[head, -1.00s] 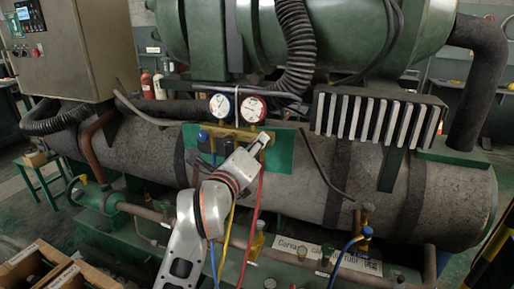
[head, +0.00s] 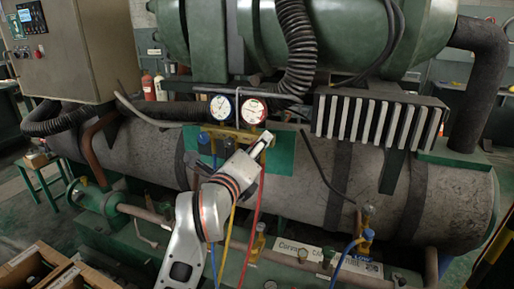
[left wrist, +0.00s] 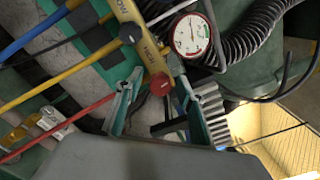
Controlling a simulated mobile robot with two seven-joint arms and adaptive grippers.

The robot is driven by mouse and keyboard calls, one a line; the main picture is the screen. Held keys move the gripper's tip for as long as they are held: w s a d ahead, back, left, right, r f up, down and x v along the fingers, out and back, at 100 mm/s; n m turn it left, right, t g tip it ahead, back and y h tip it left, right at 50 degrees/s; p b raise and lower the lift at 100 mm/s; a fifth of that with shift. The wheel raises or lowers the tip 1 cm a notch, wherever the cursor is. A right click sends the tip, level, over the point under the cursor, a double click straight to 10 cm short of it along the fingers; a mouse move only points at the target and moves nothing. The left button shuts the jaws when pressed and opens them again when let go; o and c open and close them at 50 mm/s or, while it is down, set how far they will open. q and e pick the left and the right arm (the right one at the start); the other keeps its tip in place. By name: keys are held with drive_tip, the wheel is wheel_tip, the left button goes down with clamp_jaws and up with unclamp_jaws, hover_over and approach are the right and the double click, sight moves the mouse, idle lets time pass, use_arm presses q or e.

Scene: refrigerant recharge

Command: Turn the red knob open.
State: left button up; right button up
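In the left wrist view the red knob (left wrist: 161,84) sits on the side of the yellow manifold bar (left wrist: 140,38), with a black knob (left wrist: 130,33) farther along it. My left gripper (left wrist: 160,90) is open, with one finger on each side of the red knob; I cannot tell if they touch it. In the head view the left gripper (head: 262,143) is at the right end of the manifold, on the green plate (head: 281,155), and hides the red knob. My right gripper is not in view.
Two gauges, one blue-rimmed (head: 221,106) and one red-rimmed (head: 252,110), stand above the manifold. A yellow hose (head: 228,235) and a red hose (head: 255,215) hang near my arm. A ribbed black hose (head: 296,45) is behind. Wooden crates (head: 35,268) lie lower left.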

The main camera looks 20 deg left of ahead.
use_arm(q)
drive_tip(key=s, duration=0.7)
drive_tip(key=shift+s+a, duration=0.15)
